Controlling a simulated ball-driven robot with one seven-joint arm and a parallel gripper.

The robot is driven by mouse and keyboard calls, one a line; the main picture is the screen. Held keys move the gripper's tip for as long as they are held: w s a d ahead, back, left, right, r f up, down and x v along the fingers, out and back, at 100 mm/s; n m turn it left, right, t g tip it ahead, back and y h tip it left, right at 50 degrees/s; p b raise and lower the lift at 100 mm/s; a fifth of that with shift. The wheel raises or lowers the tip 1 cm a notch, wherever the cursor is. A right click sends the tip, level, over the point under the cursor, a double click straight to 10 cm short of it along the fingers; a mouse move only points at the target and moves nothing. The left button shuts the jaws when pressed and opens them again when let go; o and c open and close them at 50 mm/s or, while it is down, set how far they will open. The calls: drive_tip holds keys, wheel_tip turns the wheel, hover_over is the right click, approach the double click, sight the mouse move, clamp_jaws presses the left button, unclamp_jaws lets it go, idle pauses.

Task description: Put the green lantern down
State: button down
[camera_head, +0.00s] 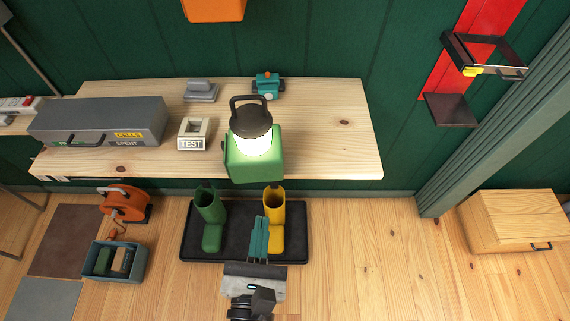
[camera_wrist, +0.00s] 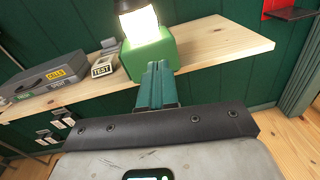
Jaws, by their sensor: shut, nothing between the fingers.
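The green lantern (camera_head: 254,155) stands upright on the wooden bench top (camera_head: 340,142), at its front edge, with its lamp lit and its dark handle raised. It also shows in the wrist view (camera_wrist: 148,55), where its top is cut off. My gripper (camera_head: 260,220) is shut and empty, in front of the bench and apart from the lantern. In the wrist view my teal fingers (camera_wrist: 158,66) are together and point toward the lantern, covering a little of its lower front.
A grey case (camera_head: 98,122) and a TEST box (camera_head: 194,133) sit left of the lantern. A small teal device (camera_head: 266,86) is behind it. The bench's right end is clear. Green and yellow boots stand on a black tray (camera_head: 300,240) below.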

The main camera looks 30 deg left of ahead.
drive_tip(key=s+a+n+y, duration=0.1)
drive_tip(key=s+a, duration=0.1)
drive_tip(key=p, duration=0.1)
approach(254, 152)
drive_tip(key=shift+n, duration=0.4)
drive_tip(key=x, duration=0.6)
drive_tip(key=shift+w+a, duration=0.15)
drive_tip(key=shift+w, duration=0.1)
drive_tip(key=shift+w+a, duration=0.1)
drive_tip(key=shift+w, duration=0.05)
drive_tip(key=b+x, duration=0.1)
drive_tip(key=x, duration=0.5)
drive_tip(key=shift+w+a, duration=0.2)
drive_tip(key=shift+w, duration=0.05)
